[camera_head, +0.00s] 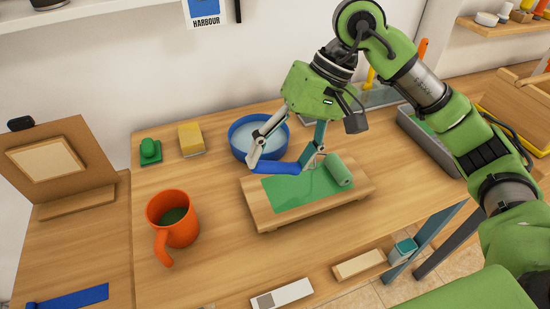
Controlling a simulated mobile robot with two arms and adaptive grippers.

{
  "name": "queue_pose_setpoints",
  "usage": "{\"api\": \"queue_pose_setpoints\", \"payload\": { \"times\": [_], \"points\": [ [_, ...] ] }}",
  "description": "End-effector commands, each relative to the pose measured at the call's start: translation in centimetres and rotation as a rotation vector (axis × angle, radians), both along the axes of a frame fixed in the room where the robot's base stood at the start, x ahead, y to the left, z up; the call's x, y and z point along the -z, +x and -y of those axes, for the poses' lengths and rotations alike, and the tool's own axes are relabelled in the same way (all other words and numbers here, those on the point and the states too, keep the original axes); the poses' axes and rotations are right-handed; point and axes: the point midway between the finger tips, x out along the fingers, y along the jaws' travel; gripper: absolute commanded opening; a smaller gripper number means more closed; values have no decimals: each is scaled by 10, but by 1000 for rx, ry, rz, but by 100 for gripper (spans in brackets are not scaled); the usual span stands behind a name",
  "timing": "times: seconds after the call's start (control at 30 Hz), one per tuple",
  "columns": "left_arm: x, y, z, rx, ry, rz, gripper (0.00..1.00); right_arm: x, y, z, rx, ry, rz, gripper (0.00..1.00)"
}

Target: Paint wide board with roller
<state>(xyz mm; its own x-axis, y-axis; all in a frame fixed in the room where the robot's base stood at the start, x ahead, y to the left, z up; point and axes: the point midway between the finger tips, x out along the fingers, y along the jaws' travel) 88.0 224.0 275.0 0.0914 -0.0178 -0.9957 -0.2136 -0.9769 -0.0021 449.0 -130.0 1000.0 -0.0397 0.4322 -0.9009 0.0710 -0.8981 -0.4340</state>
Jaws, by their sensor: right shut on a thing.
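The wide board (358,188) is a light wood slab on low feet, on the table in the middle of the view. A green painted patch (292,193) covers much of its top; bare wood shows around the edges. The roller has a green cylinder (338,170), which appears to rest on the board's right part, and a blue handle (272,167). My right gripper (281,164) is above the board's back edge, shut on the roller's handle; its fingers partly hide the handle. My left gripper is not in view.
A blue bowl (238,150) stands close behind the board. An orange mug (176,222) with green inside stands to the left. A yellow sponge (192,138) and a small green object (150,150) lie at back left. A grey tray (413,127) is at right.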

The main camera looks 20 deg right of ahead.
Motion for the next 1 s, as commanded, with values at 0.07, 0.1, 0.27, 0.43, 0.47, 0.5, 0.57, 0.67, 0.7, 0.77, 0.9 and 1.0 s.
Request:
{"api": "queue_pose_setpoints", "payload": {
  "times": [0.07,0.1,0.27,0.43,0.47,0.5,0.57,0.67,0.7,0.77,0.9,1.0],
  "points": [
    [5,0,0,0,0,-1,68,2,1,7,4,1,0,46],
    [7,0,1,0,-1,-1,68,1,2,10,5,1,1,46],
    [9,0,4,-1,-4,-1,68,-1,2,19,2,1,1,46],
    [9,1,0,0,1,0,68,-2,2,19,1,1,2,46],
    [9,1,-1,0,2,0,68,-2,2,19,1,1,2,46],
    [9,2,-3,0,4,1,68,-2,2,19,1,1,2,46],
    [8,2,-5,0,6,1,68,-3,2,19,0,1,2,46],
    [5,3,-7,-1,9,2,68,-9,2,19,0,1,3,46],
    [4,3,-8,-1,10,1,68,-12,2,19,0,1,3,46],
    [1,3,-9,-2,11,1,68,-18,2,19,0,1,3,46],
    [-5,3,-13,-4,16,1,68,-33,2,19,2,2,3,46],
    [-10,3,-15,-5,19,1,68,-43,2,19,1,1,3,46]
  ]
}}
